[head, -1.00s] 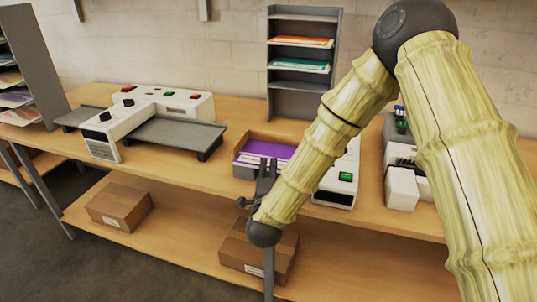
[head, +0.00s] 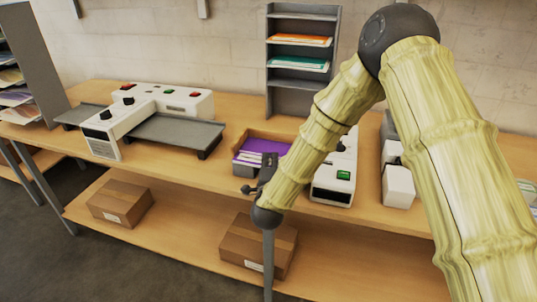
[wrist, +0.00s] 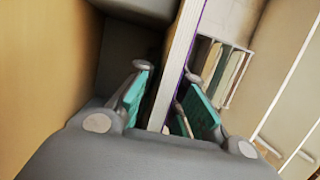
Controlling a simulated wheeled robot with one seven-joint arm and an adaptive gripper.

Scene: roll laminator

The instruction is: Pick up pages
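The pages, a stack with a purple top (head: 262,146), lie in a grey and wooden tray (head: 282,137) on the workbench. My gripper (head: 260,174) is at the tray's front edge. In the wrist view, my gripper (wrist: 167,98) has its two teal-padded fingers on either side of a white band with a purple edge (wrist: 178,60), which looks like the pages seen edge-on. Dark gaps show between the pads and the band, so the fingers look open around it. Contact at the fingertips is hard to make out.
A white laminator (head: 150,108) with a grey outfeed table (head: 176,131) stands left. A white device with a green button (head: 335,183) is right of the tray. A grey shelf rack (head: 300,60) stands behind. Cardboard boxes (head: 120,203) sit on the lower shelf.

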